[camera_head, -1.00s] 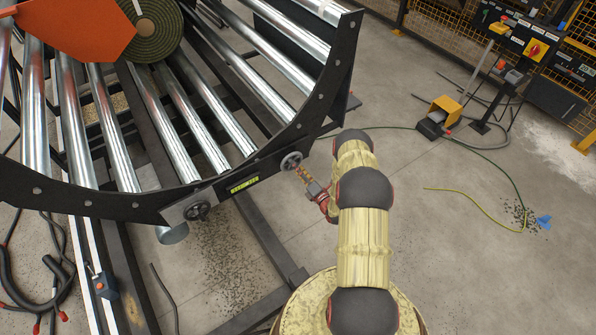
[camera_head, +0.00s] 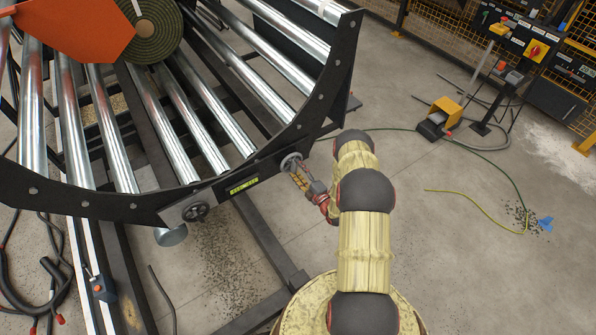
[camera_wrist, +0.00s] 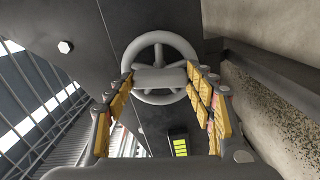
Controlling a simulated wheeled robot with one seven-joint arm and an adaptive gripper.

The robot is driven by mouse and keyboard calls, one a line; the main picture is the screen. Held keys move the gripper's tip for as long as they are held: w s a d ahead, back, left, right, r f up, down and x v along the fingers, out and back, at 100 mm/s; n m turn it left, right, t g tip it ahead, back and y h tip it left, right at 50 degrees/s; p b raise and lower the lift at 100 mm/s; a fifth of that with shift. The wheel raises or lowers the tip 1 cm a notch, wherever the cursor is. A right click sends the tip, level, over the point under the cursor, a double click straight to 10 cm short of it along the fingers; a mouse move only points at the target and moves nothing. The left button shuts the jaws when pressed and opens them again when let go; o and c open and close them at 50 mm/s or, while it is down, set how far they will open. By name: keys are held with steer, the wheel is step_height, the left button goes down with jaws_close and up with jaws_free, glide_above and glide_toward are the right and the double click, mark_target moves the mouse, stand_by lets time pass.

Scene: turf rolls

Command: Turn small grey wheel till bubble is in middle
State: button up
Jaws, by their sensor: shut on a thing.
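The small grey wheel (camera_head: 291,161) is on the dark curved frame edge, just right of a yellow-green bubble level (camera_head: 243,185). In the wrist view the spoked grey wheel (camera_wrist: 162,43) is straight ahead. My gripper (camera_wrist: 160,78) has its yellow-padded fingers on either side of the wheel's grey crosspiece, shut on the wheel. In the head view my gripper (camera_head: 298,175) reaches it from the lower right. The level also shows below the wheel in the wrist view (camera_wrist: 180,146), with dark lines on it; the bubble's position is too small to tell.
A second, darker handwheel (camera_head: 196,212) is left of the level. Steel rollers (camera_head: 205,120) fill the curved frame, with a green turf roll (camera_head: 155,30) at the top. A yellow foot pedal (camera_head: 445,110) and cables lie on the floor at right.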

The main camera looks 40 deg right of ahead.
stand_by(0.4)
steer(key=o, duration=1)
steer(key=shift+o, duration=0.8)
steer(key=shift+s, duration=0.1)
steer(key=s, duration=1.1)
steer(key=shift+s+a, duration=0.3)
steer(key=shift+s, duration=0.1)
